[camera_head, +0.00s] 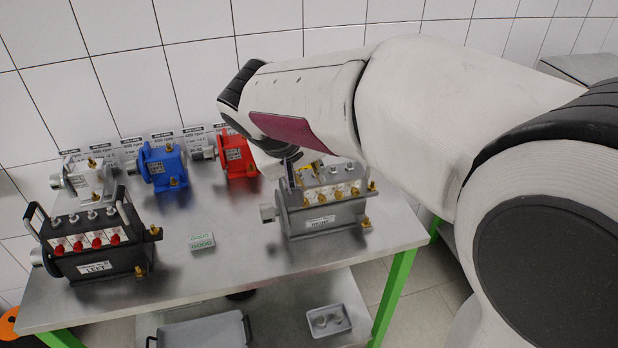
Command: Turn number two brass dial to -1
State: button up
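A grey pump (325,217) stands on the right part of the bench, with a row of several brass dials (338,195) on pale plates along its front. The dials' numbers and settings are too small to read. My arm comes in from the right and ends over the rear left of this pump. My gripper (291,175) points down there, mostly hidden by my arm. I cannot tell whether its fingers are open or shut, or whether they touch a dial.
A black pump (95,268) with red dials and two upright handles stands at the left. White (88,178), blue (163,166) and red (238,153) units line the back. Bare metal bench (235,270) lies between the pumps.

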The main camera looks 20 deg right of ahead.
jog(key=shift+d, duration=0.1)
jog(key=s+d+f+m+g+y, duration=0.25)
jog(key=d+f+m, duration=0.25)
jog(key=d, duration=0.7)
jog(key=n+t+y, duration=0.2)
jog(key=n+y, duration=0.1)
jog(key=y, duration=0.2)
send_near(324, 198)
jog(key=shift+a+f+n+t+h, duration=0.15)
jog(key=shift+a+n+t+h, duration=0.1)
jog(key=shift+n, duration=0.25)
jog(key=shift+x, duration=3.9)
